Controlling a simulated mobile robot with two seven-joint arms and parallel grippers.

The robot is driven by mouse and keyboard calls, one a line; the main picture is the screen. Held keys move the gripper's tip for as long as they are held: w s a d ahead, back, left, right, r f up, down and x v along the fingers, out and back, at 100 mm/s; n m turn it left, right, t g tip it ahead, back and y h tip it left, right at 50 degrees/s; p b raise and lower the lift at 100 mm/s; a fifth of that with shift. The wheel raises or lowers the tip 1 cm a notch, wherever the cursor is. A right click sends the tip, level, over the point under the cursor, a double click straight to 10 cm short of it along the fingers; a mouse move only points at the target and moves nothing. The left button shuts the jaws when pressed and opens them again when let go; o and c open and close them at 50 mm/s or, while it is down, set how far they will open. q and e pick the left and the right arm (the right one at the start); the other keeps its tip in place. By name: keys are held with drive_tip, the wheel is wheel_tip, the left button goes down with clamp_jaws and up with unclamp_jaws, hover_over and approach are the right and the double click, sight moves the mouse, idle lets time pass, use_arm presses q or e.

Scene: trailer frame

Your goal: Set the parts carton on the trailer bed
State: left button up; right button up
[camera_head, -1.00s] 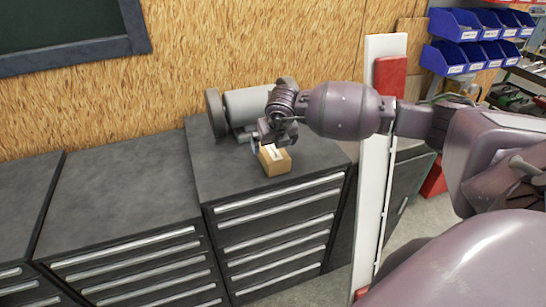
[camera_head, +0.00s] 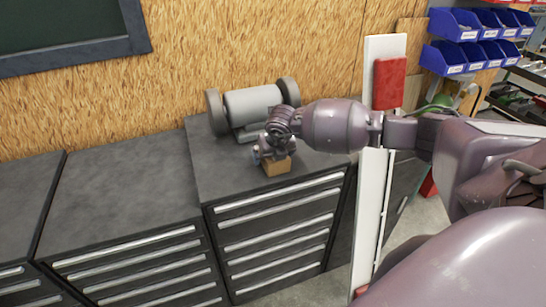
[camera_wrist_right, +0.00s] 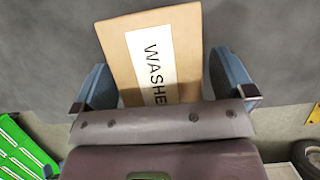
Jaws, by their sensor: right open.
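The parts carton (camera_head: 277,168) is a small brown box on the dark top of the tall drawer cabinet (camera_head: 215,180), near its front edge. In the right wrist view the carton (camera_wrist_right: 185,62) shows a white label reading "WASHE", the rest cut off. My right gripper (camera_head: 271,156) is over the carton and hides much of it in the head view. In the right wrist view its open fingers (camera_wrist_right: 165,85) stand on either side of the carton, with a gap showing at the right. My left gripper is not in view. I see no trailer bed.
A grey bench grinder (camera_head: 252,105) stands behind the carton on the same cabinet. A lower cabinet top (camera_head: 120,195) to the left is clear. A tall white post with a red block (camera_head: 389,82) and blue bins (camera_head: 455,25) are to the right.

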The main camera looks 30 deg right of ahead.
drive_tip(key=shift+f, duration=0.25)
idle(0.3)
drive_tip(key=shift+c, duration=0.5)
drive_tip(key=shift+r, duration=0.1)
drive_tip(key=c, duration=1.1)
